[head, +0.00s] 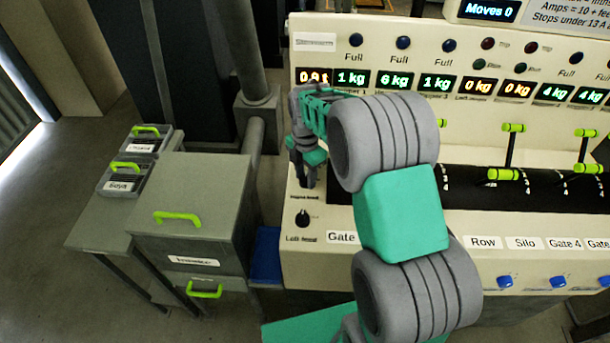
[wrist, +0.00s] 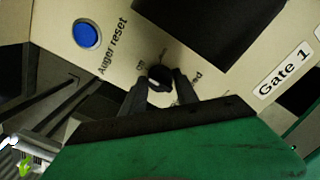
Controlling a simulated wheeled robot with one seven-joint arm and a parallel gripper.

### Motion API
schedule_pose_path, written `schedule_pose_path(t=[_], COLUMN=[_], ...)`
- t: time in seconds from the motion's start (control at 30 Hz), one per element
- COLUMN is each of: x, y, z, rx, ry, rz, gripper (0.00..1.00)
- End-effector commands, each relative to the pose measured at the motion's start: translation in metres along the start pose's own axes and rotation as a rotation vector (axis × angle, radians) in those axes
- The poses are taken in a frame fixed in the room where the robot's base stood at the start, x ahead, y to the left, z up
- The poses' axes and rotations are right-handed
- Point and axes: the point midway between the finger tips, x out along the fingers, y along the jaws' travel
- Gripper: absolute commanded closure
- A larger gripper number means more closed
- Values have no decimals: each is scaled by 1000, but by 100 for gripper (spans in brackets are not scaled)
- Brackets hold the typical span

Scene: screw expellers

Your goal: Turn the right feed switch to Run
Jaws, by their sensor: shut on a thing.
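In the wrist view, the right feed switch (wrist: 159,76), a small black knob on the cream panel, sits between the two dark fingers of my gripper (wrist: 158,90). The fingers are shut on it from both sides. Its label is mostly hidden, with only the ending "ed" showing, and I cannot read which setting it points to. In the head view my gripper (head: 308,182) is low over the panel's left end, and it hides the knob it holds. A second black knob (head: 303,218) stands just below, with a label that looks like "Left feed".
A blue button (wrist: 87,33) marked "Auger reset" is close to the held knob. A "Gate 1" label (wrist: 283,68) lies to the right. Green-handled levers (head: 503,174) stand farther right. A grey cabinet (head: 190,225) is beside the panel's left end.

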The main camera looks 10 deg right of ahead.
Motion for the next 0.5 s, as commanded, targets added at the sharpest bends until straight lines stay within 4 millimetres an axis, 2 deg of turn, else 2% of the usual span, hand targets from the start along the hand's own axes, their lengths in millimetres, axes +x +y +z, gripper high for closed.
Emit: schedule_pose_path(t=[0.07,0.3,0.5], x=[0,0,-1], y=[0,1,1], z=[0,0,0], rx=[0,0,3], ry=[-1,-1,-1], rz=[1,2,2], gripper=[79,99,100])
